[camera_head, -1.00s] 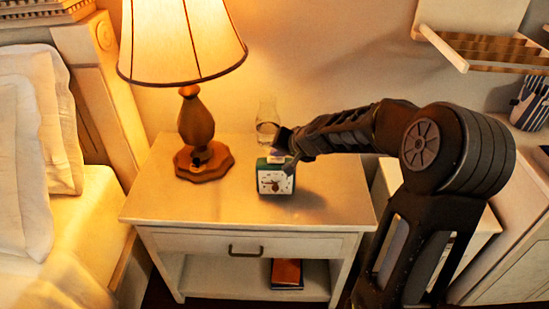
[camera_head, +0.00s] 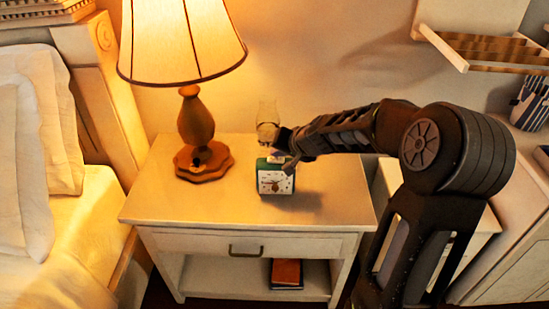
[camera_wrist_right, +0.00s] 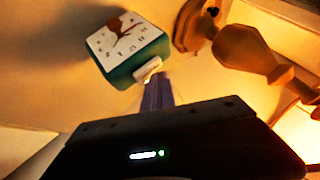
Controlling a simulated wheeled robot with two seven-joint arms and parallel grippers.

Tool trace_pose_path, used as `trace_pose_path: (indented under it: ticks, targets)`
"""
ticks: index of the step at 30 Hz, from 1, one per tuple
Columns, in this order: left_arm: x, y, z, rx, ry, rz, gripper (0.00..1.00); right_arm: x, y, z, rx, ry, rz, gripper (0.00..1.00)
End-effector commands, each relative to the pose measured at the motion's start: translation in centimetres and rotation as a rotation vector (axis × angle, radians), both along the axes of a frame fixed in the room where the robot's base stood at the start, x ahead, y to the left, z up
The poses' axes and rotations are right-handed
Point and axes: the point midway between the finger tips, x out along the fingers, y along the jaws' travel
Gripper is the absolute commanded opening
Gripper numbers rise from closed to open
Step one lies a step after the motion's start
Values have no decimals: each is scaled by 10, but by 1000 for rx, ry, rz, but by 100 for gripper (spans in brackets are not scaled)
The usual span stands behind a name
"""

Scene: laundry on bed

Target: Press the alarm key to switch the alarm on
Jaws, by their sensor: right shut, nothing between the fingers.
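The alarm clock (camera_head: 275,178) is a green box with a white face, standing upright on the nightstand (camera_head: 180,205). The wrist view shows its face (camera_wrist_right: 125,36) at a tilt, with a small white key (camera_wrist_right: 148,70) on its top edge. My right gripper (camera_head: 286,158) is shut and empty at the clock's top. In the wrist view its fingertips (camera_wrist_right: 155,82) are right at the white key; I cannot tell whether they press it. The gripper partly hides the clock's top in the head view. My left gripper is not in view.
A lit lamp (camera_head: 196,120) stands left of the clock. A clear glass (camera_head: 267,118) is close behind the clock and gripper. The nightstand's front left is bare. A bed (camera_head: 85,225) is at the left and a wall shelf (camera_head: 490,50) at the upper right.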

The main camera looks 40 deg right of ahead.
Motion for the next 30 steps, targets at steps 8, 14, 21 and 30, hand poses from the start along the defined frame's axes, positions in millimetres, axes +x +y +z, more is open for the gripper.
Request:
trace_pose_path:
  ticks: [8, 14, 21, 30]
  targets:
    - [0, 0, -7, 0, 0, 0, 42, 0, 0, -6, 0, 0, 0, 0]
    - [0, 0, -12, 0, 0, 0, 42, 0, 0, -10, -1, 0, 1, 0]
    - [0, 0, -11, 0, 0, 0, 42, 0, 0, -9, 1, 1, 1, 0]
    - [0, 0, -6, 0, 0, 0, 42, 0, 1, -2, 1, 1, 1, 0]
